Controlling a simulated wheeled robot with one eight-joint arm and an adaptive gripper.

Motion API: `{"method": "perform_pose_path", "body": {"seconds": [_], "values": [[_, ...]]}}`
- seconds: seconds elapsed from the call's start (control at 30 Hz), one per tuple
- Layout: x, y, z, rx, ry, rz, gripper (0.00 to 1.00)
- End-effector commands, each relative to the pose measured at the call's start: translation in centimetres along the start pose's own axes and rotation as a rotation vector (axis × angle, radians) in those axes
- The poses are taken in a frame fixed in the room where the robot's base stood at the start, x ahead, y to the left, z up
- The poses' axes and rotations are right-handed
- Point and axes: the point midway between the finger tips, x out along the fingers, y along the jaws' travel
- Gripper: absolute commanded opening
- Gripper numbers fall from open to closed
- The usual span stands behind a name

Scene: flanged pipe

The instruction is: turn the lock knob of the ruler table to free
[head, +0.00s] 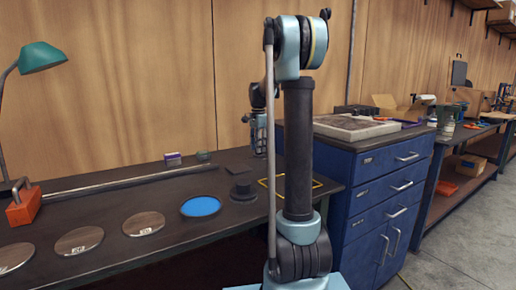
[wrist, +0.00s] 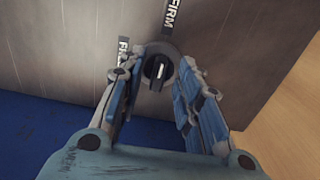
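In the wrist view a round dark lock knob (wrist: 158,71) with a short white mark sits on a grey plate (wrist: 70,55). The mark points roughly up in the picture, towards a label reading FIRM (wrist: 174,14). A second label (wrist: 124,48) at the left is partly hidden by a finger. My gripper (wrist: 158,66) is open, with one blue-padded finger on each side of the knob. Whether a fingertip touches it I cannot tell. In the head view my gripper (head: 259,136) is partly behind my arm, over the dark table (head: 130,262); the knob cannot be made out there.
A long rail (head: 130,184) runs along the table's back. A green lamp (head: 40,57) stands at the left, a blue drawer cabinet (head: 380,190) at the right.

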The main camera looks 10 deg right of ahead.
Motion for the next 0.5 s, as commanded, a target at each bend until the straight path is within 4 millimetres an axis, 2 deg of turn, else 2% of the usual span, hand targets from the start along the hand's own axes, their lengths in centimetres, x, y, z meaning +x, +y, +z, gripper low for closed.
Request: {"method": "perform_pose_path", "body": {"seconds": [0.23, 0.37, 0.5], "values": [[0.05, -0.02, 0.05, -0.001, 0.0, 0.0, 0.32], [0.04, -0.02, 0.08, -0.001, 0.0, 0.0, 0.02], [0.03, -0.07, 0.1, -0.001, 0.0, -0.001, 0.0]]}}
